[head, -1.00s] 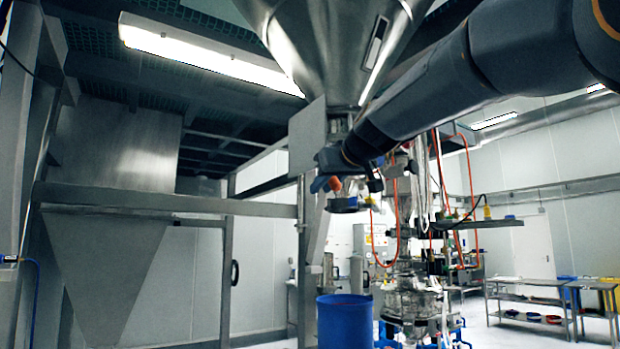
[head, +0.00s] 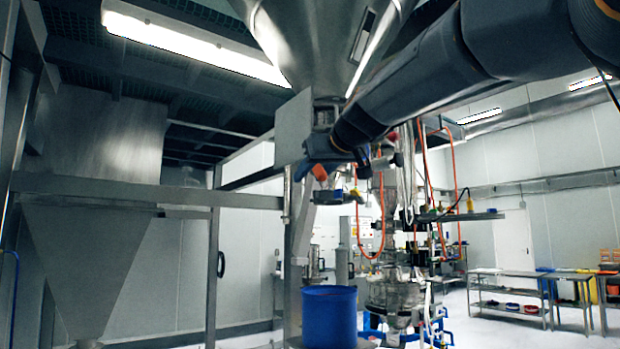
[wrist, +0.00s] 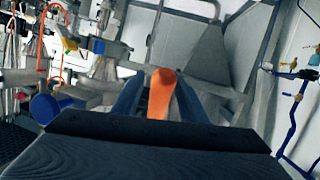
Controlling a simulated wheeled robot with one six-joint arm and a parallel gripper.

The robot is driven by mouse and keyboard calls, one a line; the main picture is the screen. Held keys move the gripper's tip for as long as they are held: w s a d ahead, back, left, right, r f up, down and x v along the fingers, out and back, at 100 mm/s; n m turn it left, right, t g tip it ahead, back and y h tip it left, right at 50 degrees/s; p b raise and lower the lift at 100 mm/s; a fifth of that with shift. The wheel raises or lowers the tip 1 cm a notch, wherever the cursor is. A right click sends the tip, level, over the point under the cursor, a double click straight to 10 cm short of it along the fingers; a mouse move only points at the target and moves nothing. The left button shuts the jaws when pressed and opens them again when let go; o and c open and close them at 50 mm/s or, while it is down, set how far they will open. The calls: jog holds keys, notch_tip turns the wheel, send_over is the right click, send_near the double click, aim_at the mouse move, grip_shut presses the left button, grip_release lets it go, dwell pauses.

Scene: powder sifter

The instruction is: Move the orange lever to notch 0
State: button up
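The orange lever (head: 319,172) is at the outlet under the steel hopper (head: 318,45) in the head view. It also shows upright in the middle of the wrist view (wrist: 161,90). My gripper (head: 314,168) reaches it from the right; its blue fingers also show in the wrist view (wrist: 158,88). One finger is on each side of the lever, with narrow gaps seeming to show between fingers and lever. Contact is not clear. The notch marks are not visible.
A blue drum (head: 330,318) stands below the outlet. A steel frame beam (head: 150,192) runs to the left. Pipes and orange hoses (head: 456,185) hang to the right behind my arm. Steel tables (head: 510,285) stand farther right.

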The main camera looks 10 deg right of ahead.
aim_at(319, 165)
jog(key=b+v, duration=0.2)
jog(key=v, duration=0.4)
jog(key=shift+s+d, duration=0.1)
jog(key=shift+s, duration=0.25)
